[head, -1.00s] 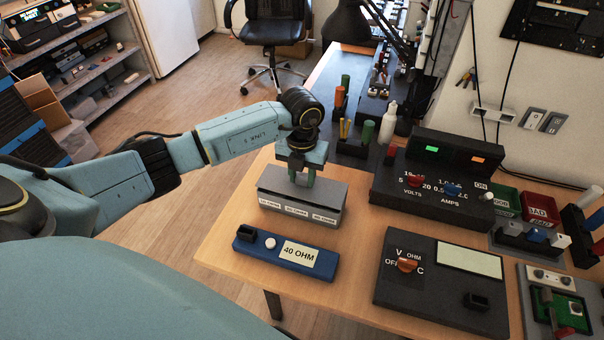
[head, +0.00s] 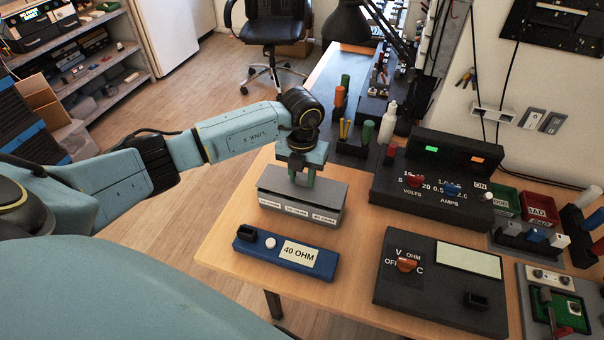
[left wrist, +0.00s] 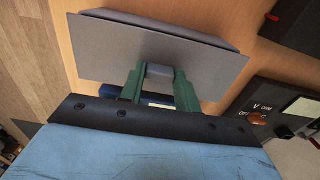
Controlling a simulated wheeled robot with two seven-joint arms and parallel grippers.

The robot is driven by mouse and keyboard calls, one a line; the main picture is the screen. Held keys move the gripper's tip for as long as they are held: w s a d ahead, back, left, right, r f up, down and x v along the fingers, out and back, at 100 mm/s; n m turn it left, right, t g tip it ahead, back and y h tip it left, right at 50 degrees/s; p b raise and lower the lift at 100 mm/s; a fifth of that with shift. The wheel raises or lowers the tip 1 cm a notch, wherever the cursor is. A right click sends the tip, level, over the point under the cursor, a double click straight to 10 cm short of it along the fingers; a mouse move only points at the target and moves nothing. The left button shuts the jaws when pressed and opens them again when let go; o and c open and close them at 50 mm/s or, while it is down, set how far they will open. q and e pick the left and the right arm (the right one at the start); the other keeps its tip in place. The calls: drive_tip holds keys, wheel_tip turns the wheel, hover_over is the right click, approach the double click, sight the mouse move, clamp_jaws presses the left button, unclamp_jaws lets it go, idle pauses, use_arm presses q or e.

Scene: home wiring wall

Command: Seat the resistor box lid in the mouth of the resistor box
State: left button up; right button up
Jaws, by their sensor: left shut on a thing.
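The resistor box lid (head: 326,190) is a flat grey plate with a small block handle. It also fills the upper middle of the left wrist view (left wrist: 110,52). My left gripper (head: 301,179), with green fingers (left wrist: 159,78), is shut on the lid's handle from above. The resistor box (head: 297,213) is grey with white labels on its front and stands on the table directly under the lid. The lid covers the mouth, and a strip of the box shows past its far edge in the wrist view. I cannot tell whether the lid is seated or just above the rim. My right gripper is not in view.
A blue 40 OHM block (head: 286,256) lies just in front of the box. A dark meter (head: 440,283) and a power supply (head: 432,190) stand to the right. Green and orange cylinders (head: 367,132) stand behind. Bare wooden table (head: 235,215) lies left of the box.

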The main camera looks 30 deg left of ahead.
sight(302, 178)
use_arm(q)
drive_tip(key=shift+f+b, duration=0.5)
drive_tip(key=shift+f, duration=0.35)
idle(0.5)
drive_tip(key=o, duration=1.1)
drive_tip(key=shift+r, duration=0.1)
wheel_tip(302, 178, up, 13)
drive_tip(key=shift+r+p, duration=0.1)
drive_tip(key=shift+p, duration=0.35)
